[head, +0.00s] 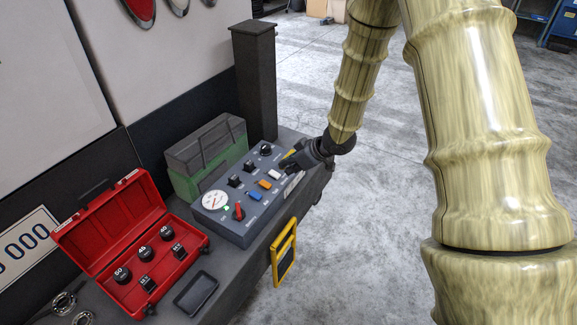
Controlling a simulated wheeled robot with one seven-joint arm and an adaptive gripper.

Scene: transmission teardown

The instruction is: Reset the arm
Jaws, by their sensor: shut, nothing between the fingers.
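My arm comes down from the top right of the head view, with bamboo-like links. My gripper (290,163) is dark and small in the picture. It is shut and empty, over the right end of a grey control panel (232,228). The panel carries a round white gauge (215,200), a red knob (239,211), black knobs and blue, orange and white switches. I cannot tell whether the fingertips touch the panel.
An open red case (185,262) with black sockets sits left of the panel, a dark tray (196,293) before it. A green-and-grey box (207,152) and dark post (256,85) stand behind. A yellow frame (284,252) hangs at the bench front.

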